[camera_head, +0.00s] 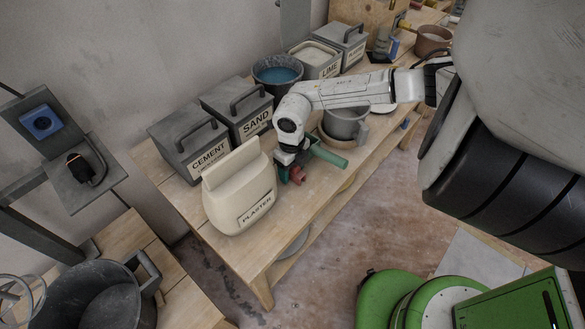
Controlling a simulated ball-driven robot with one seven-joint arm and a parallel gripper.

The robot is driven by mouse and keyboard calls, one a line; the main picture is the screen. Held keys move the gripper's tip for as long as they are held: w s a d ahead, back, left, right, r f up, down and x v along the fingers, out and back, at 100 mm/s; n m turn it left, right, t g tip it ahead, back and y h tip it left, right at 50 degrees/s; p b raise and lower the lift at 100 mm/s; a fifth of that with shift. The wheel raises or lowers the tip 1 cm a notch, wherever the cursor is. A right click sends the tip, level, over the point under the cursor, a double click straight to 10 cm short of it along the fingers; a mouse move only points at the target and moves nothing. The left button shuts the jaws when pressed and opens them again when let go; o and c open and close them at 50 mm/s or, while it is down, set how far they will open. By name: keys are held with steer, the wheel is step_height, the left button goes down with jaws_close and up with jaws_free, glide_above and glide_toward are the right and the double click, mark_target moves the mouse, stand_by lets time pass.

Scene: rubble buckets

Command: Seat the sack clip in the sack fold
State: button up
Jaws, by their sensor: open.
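The cream plaster sack (238,198) stands upright on the wooden bench near its left end, its folded top (231,160) facing up. My gripper (290,177) points down at the bench just right of the sack, apart from the sack's top fold. It is open, but its fingers are small and partly hidden. I cannot tell which of these is the sack clip, or whether either touches the fingers.
Grey cement (190,150) and sand (238,111) bins stand behind the sack. A bucket of blue liquid (277,77) and a lime bin (314,60) are farther back. A grey pot (345,124) stands right of my gripper. The bench front (262,238) is clear.

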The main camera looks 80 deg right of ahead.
steer(key=c, duration=1)
steer(key=shift+r, duration=0.15)
steer(key=shift+c, duration=0.2)
steer(key=shift+r, duration=0.6)
steer(key=s+r, duration=0.3)
steer(key=s, duration=0.1)
steer(key=s+d+r+b, duration=0.1)
steer(key=s+r, duration=0.3)
steer(key=s, duration=0.1)
steer(key=s+d+r+b, duration=0.1)
steer(key=s+r, duration=0.3)
steer(key=shift+s+d+r, duration=0.2)
steer(key=shift+s+r, duration=0.05)
steer(key=shift+s, duration=0.15)
